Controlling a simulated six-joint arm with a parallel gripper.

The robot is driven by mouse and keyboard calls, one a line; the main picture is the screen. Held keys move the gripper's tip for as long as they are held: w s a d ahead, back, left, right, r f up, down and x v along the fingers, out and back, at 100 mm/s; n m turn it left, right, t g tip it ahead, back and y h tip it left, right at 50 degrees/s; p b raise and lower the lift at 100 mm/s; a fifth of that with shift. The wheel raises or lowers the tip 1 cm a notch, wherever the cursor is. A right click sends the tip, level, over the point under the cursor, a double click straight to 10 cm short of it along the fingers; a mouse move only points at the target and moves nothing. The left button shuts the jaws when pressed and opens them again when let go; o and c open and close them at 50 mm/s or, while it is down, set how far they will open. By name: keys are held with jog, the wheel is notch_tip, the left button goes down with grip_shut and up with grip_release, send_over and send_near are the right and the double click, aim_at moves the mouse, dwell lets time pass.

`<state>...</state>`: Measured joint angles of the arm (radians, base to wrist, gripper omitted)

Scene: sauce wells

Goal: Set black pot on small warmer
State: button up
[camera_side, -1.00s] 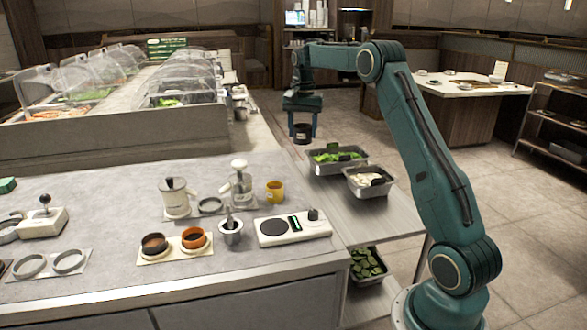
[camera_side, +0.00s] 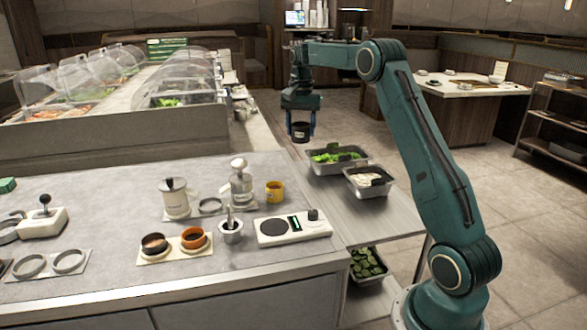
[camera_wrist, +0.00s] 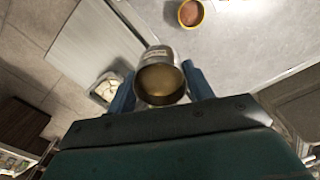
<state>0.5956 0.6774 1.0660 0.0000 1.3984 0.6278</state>
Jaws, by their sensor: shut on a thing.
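My gripper (camera_side: 300,130) is shut on the black pot (camera_side: 301,133) and holds it in the air beyond the counter's far right part, behind the metal food pans. In the wrist view the pot (camera_wrist: 163,78) sits between the two blue fingers, with a pale label on its side and a brownish inside. The small warmer appears to be the white unit (camera_side: 310,229) with a dark round plate and a knob, at the counter's front right. Its plate is bare. The pot is well apart from it.
A yellow mug (camera_side: 275,191), a metal mortar with a pestle (camera_side: 231,232) and a holder with two cups (camera_side: 174,252) stand near the warmer. A white lidded canister (camera_side: 174,200) and a pump bottle (camera_side: 240,184) stand behind. Food pans (camera_side: 370,182) sit to the right.

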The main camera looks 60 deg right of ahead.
jog(key=s+a+f+n, duration=0.1)
jog(key=a+f, duration=0.3)
jog(key=a, duration=0.6)
jog(key=s+a+f+n, duration=0.2)
jog(key=a+f, duration=0.3)
jog(key=a, duration=0.5)
jog(key=shift+a+f+n, duration=0.15)
jog(key=shift+f+n, duration=0.15)
jog(key=shift+n, duration=0.4)
jog(key=shift+s+f, duration=0.1)
jog(key=shift+f, duration=0.05)
jog(key=shift+f, duration=3.1)
jog(key=shift+f, duration=0.5)
jog(key=o, duration=1.1)
